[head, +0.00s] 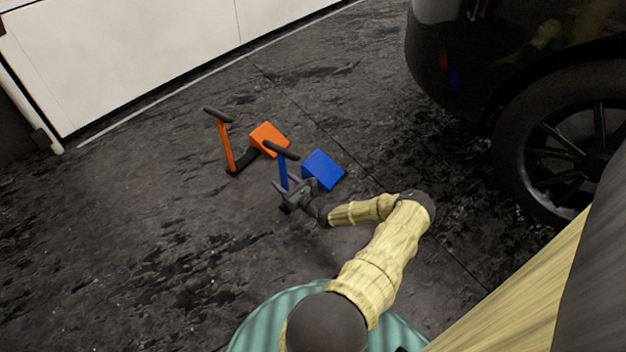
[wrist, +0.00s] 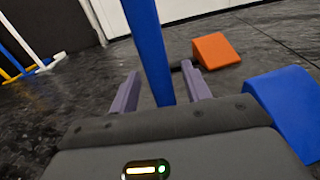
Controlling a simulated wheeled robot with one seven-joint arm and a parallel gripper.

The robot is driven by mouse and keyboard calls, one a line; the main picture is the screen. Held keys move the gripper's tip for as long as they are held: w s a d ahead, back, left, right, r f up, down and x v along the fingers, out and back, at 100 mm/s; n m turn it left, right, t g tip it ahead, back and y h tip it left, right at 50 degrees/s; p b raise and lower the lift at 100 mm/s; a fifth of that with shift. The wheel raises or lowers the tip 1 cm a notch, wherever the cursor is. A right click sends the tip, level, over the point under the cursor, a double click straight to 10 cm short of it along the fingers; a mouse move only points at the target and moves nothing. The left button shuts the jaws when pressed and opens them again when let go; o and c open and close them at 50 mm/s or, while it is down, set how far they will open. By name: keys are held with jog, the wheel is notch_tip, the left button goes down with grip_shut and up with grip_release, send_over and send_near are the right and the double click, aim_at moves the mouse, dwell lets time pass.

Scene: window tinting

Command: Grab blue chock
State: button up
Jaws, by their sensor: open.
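The blue chock (head: 323,170) is a wedge on the dark floor with an upright blue post topped by a black T-handle (head: 281,150). In the wrist view the blue post (wrist: 151,50) rises between and just beyond my gripper's two purple fingers, and the blue wedge (wrist: 287,108) lies at the right. My gripper (head: 287,190) is open at the lower part of the post; it also shows in the wrist view (wrist: 160,92). I cannot tell whether a finger touches the post. The post's foot is hidden behind my gripper.
An orange chock (head: 268,138) with its own orange post (head: 225,145) stands just behind and left. A black car's wheel (head: 570,140) is at the right. A white wall (head: 130,50) is at the back. Yellow, white and blue bars (wrist: 25,50) stand at the wrist view's left. Floor at left is clear.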

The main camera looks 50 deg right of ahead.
jog(key=shift+w, duration=0.35)
grip_shut()
dwell(0.3)
dwell(1.1)
jog(key=shift+r, duration=0.15)
